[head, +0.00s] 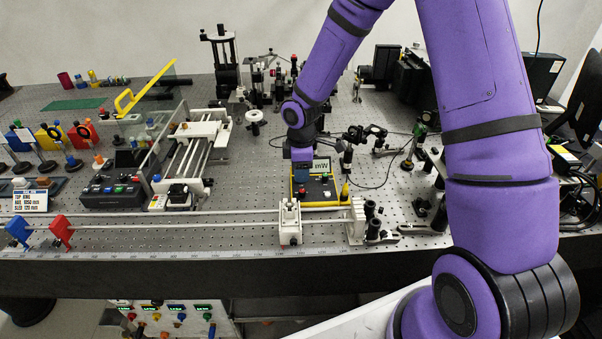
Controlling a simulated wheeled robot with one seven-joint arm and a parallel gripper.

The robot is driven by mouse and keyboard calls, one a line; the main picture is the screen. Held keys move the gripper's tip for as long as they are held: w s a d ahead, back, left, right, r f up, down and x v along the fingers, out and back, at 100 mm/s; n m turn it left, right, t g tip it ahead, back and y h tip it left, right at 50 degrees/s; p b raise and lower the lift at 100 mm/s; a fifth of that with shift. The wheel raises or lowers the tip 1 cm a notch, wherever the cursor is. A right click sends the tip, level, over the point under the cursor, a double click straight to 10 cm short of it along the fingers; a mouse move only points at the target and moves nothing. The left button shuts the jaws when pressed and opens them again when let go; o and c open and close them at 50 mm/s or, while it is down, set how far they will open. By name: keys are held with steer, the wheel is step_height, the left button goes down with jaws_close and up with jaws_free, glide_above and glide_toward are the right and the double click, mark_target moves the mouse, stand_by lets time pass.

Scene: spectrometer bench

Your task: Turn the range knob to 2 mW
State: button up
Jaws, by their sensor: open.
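The power meter (316,189) is a dark box with a yellow edge, standing on the bench at the middle of the head view. Its tilted display (322,167) shows "mW"; the rest of the reading is covered or too small to read. My gripper (301,174) points down over the left part of the meter. Its fingers are small and mostly hidden, and I cannot tell whether they touch anything. The range knob cannot be made out; my gripper may cover it.
A white rail carriage (290,222) stands just in front of the meter on long rails. A black control box (112,190) and a white linear stage (196,150) stand to the left. Optics posts (350,145) and cables crowd the space behind and right of the meter.

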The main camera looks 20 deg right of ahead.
step_height(320, 180, up, 9)
stand_by(0.3)
steer(key=shift+r, duration=0.2)
steer(key=s+d+r+m+t+h, duration=0.1)
steer(key=s+d+r+m, duration=0.1)
steer(key=s+r+m, duration=0.35)
steer(key=s+d+r+m+t, duration=0.1)
steer(key=s+d+r+m, duration=0.1)
steer(key=s+r, duration=0.65)
steer(key=s+d+r+m+t, duration=0.1)
steer(key=s+r+m, duration=0.2)
steer(key=s+r, duration=0.2)
steer(key=s+d+r+m+t+y, duration=0.1)
steer(key=s+r+m, duration=0.3)
steer(key=s, duration=0.6)
steer(key=shift+s+d+r+t, duration=0.2)
steer(key=shift+d+r+t, duration=0.15)
steer(key=shift+r+t, duration=0.25)
